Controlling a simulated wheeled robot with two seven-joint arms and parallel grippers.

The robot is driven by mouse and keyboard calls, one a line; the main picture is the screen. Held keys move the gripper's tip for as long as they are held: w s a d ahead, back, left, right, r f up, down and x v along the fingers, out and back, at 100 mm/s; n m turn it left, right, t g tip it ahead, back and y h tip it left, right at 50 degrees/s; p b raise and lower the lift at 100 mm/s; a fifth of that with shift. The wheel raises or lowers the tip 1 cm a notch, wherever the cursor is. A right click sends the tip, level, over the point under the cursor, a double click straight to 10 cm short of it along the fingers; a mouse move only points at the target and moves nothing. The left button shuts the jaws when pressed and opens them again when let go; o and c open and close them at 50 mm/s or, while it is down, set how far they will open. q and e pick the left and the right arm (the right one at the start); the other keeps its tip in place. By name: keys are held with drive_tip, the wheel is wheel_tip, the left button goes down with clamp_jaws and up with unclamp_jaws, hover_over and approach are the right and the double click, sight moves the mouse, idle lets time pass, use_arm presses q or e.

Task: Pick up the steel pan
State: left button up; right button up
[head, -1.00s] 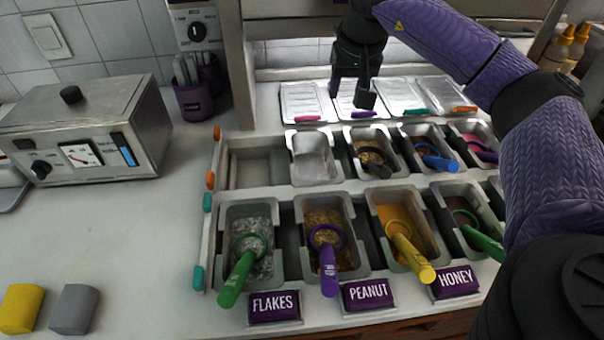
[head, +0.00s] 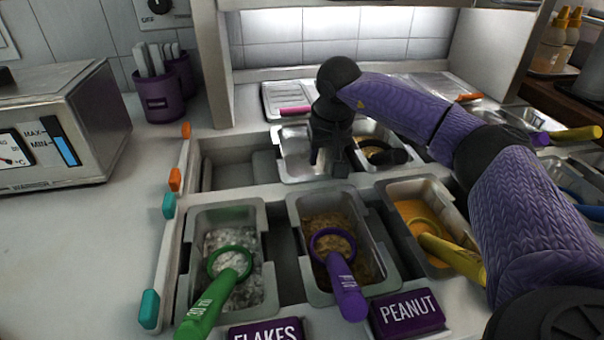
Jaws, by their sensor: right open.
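The empty steel pan (head: 291,152) sits in the back row of the topping rack, left of a pan with brown contents and a black scoop (head: 388,153). My right gripper (head: 328,164) is open and points down over the right part of the steel pan, hiding some of it. I cannot tell whether the fingers touch the pan's rim. My left gripper is not in view.
The front row holds pans with a green scoop (head: 216,288), a purple scoop (head: 341,275) and a yellow scoop (head: 449,255). An empty slot (head: 222,172) lies left of the steel pan. A steel appliance (head: 65,125) stands at the left.

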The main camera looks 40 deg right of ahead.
drive_tip(key=shift+r, duration=0.1)
clamp_jaws()
drive_tip(key=shift+s, duration=0.1)
idle(0.7)
idle(0.4)
